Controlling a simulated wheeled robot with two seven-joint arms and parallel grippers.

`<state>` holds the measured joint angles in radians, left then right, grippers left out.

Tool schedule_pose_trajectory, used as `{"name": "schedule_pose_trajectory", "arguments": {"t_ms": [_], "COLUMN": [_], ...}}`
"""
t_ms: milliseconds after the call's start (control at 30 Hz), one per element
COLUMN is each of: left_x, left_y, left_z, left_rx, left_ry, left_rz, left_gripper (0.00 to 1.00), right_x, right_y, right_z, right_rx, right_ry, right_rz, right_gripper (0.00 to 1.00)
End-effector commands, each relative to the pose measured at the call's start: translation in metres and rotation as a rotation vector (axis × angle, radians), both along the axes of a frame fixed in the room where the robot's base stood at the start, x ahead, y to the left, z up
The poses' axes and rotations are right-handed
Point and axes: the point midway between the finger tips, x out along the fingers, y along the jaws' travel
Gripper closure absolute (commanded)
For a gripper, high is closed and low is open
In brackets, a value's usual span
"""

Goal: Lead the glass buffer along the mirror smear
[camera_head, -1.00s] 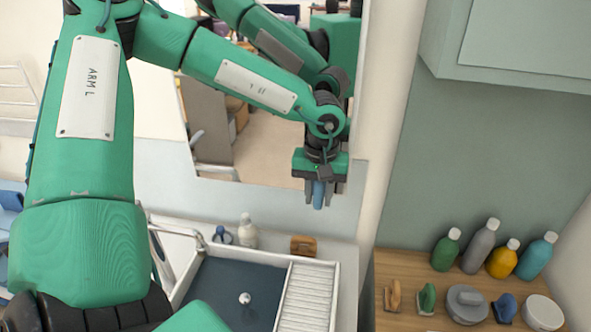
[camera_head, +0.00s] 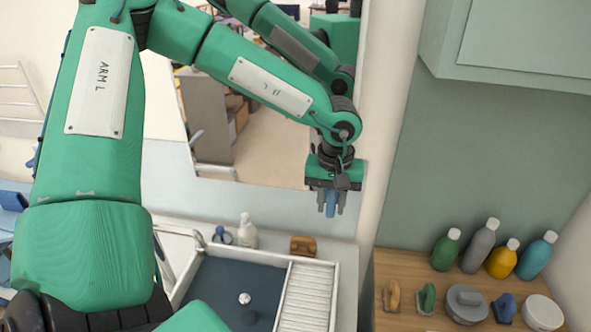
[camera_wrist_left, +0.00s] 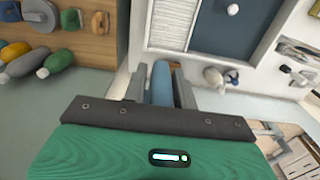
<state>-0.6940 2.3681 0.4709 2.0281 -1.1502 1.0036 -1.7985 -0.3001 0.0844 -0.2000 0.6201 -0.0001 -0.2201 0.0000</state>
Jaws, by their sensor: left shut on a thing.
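My left gripper (camera_head: 331,200) is shut on a blue handle-like piece (camera_head: 330,209), which I take to be the glass buffer. In the left wrist view the blue piece (camera_wrist_left: 162,80) sits between the two grey fingers of the gripper (camera_wrist_left: 161,88). Its working face is hidden. The mirror (camera_head: 272,150) is on the wall behind the arm and reflects the room and a green arm. The gripper is by the mirror's lower right corner; whether the buffer touches the glass I cannot tell. No smear can be made out. My right gripper is out of view.
Below is a sink (camera_head: 232,285) with a ribbed drainer (camera_head: 306,297), a white bottle (camera_head: 247,234) and a brown brush (camera_head: 303,245) behind it. A wooden shelf (camera_head: 415,322) at right holds several bottles and cleaning tools. A cabinet (camera_head: 515,45) hangs upper right.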

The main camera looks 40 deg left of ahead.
Motion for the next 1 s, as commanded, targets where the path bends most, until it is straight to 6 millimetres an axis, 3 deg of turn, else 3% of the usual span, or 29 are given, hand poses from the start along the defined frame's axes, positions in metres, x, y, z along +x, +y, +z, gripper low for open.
{"name": "schedule_pose_trajectory", "arguments": {"t_ms": [400, 733, 1000], "left_x": [-0.002, -0.032, -0.043], "left_y": [-0.001, -0.020, -0.026], "left_z": [-0.001, -0.003, 0.000], "left_rx": [0.000, 0.000, 0.000], "left_ry": [0.001, 0.000, 0.001], "left_rz": [0.000, -0.002, 0.000], "left_gripper": [1.00, 1.00, 1.00], "right_x": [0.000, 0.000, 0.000], "right_y": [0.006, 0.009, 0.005], "right_z": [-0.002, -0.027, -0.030], "right_rx": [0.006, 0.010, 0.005], "right_ry": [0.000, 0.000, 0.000], "right_rz": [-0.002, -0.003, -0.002], "right_gripper": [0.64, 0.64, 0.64]}}
